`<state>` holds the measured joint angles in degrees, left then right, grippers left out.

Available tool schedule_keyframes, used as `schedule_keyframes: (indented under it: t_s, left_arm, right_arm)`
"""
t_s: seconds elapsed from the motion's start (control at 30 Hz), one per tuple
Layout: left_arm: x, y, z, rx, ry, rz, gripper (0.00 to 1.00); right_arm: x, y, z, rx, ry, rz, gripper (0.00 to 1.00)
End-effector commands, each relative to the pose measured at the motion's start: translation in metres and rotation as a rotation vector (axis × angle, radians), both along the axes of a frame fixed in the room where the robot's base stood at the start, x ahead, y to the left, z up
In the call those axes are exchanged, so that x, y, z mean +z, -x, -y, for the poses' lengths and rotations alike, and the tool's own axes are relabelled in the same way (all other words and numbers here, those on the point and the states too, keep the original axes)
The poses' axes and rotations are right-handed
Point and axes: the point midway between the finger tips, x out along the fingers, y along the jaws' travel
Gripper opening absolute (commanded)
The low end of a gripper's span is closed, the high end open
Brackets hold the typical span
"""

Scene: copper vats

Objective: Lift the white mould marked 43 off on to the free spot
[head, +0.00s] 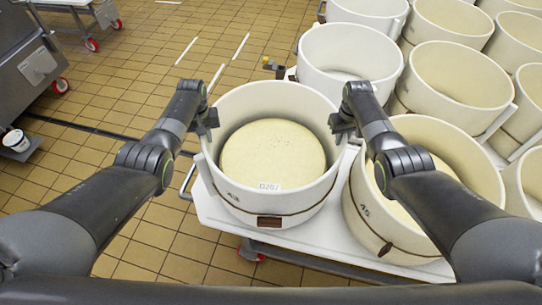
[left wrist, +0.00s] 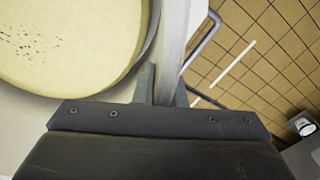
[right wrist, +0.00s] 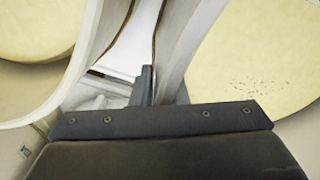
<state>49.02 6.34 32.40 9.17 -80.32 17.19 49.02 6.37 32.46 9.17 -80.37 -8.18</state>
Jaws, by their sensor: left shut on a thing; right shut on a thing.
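The white mould marked 43 (head: 298,206) is a round, upright tub in the middle of the head view. It holds a pale yellow cheese (head: 272,150) with a label on top. My left gripper (head: 207,122) is shut on the left side of its rim, and my right gripper (head: 342,124) is shut on the right side. The left wrist view shows the mould's wall (left wrist: 173,45) between the jaws, and the right wrist view shows the opposite wall (right wrist: 192,45). The mould appears at trolley-top level; I cannot tell whether its base touches.
The white trolley top (head: 212,208) shows bare along its front left. A mould marked 45 (head: 372,232) with a cheese stands close on the right. An empty white mould (head: 330,88) stands just behind. Several more moulds fill the right. Tiled floor (head: 150,235) is open at left.

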Motion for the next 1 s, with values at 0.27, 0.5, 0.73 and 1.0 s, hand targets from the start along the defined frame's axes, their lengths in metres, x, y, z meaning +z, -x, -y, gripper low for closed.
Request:
schedule_keyframes:
  t_s: [0.27, 0.5, 0.73, 1.0]
  left_arm:
    - [0.03, -0.002, -0.002, 0.0, -0.003, 0.003, 0.0]
    - [0.049, -0.002, -0.002, 0.0, -0.003, 0.003, 0.0]
    - [0.068, -0.002, -0.002, 0.0, -0.003, 0.003, 0.0]
    - [0.09, -0.002, -0.002, 0.0, -0.003, 0.003, 0.0]
  right_arm:
    - [0.03, -0.002, 0.001, 0.003, 0.001, 0.003, 0.0]
    - [0.049, -0.002, 0.001, 0.003, 0.002, 0.004, 0.0]
    - [0.068, -0.002, 0.001, 0.003, 0.002, 0.004, 0.0]
    - [0.09, -0.002, 0.001, 0.003, 0.002, 0.004, 0.0]
